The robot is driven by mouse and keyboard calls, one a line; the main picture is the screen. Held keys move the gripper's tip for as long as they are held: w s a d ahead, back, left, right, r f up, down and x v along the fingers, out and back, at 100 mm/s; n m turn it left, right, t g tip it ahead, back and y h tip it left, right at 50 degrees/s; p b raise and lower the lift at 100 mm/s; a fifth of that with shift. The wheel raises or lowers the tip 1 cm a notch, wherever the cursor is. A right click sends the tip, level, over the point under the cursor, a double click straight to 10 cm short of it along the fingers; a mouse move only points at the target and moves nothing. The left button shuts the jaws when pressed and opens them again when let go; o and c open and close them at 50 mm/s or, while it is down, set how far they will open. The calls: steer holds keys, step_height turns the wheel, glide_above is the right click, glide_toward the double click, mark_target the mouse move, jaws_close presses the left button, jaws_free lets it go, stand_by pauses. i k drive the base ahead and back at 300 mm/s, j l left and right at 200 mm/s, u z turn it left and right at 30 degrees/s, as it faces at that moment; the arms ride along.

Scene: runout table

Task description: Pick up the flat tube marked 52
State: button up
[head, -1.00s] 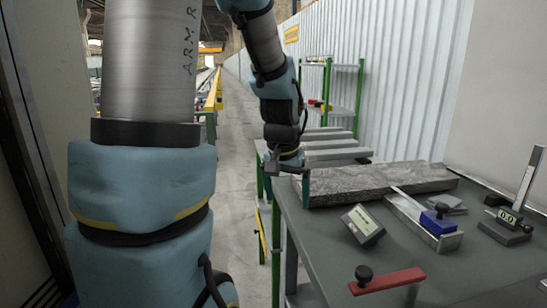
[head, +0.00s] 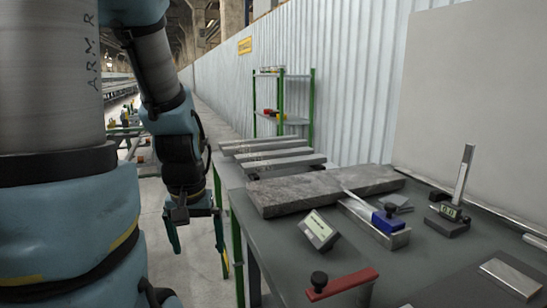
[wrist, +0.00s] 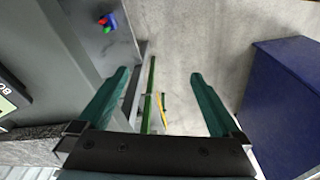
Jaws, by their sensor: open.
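Several long, flat grey bars (head: 275,158) lie side by side at the far end of the table in the head view. They may be the flat tubes. I cannot read a 52 on any of them. My gripper (head: 197,245) hangs fingers down, off the table's left edge and nearer to me than the bars. Its two green fingers are wide apart with nothing between them. In the wrist view, my gripper (wrist: 158,78) is open above the floor, with a grey surface to its left.
A mottled grey slab (head: 320,190) lies on the dark table (head: 400,255). Near it are a small labelled block (head: 319,230), a tool with a blue block (head: 388,223), a digital gauge (head: 449,213) and a red-handled piece (head: 342,285). A blue box (wrist: 285,100) stands right in the wrist view.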

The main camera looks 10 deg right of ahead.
mark_target(240, 158)
steer(key=i+j, duration=0.2)
steer(key=i, duration=0.25)
steer(key=i+j+z, duration=0.1)
steer(key=i, duration=0.3)
steer(key=i+j, duration=0.3)
steer(key=i, duration=0.15)
steer(key=i+j, duration=0.25)
steer(key=i, duration=0.15)
steer(key=l+z, duration=0.05)
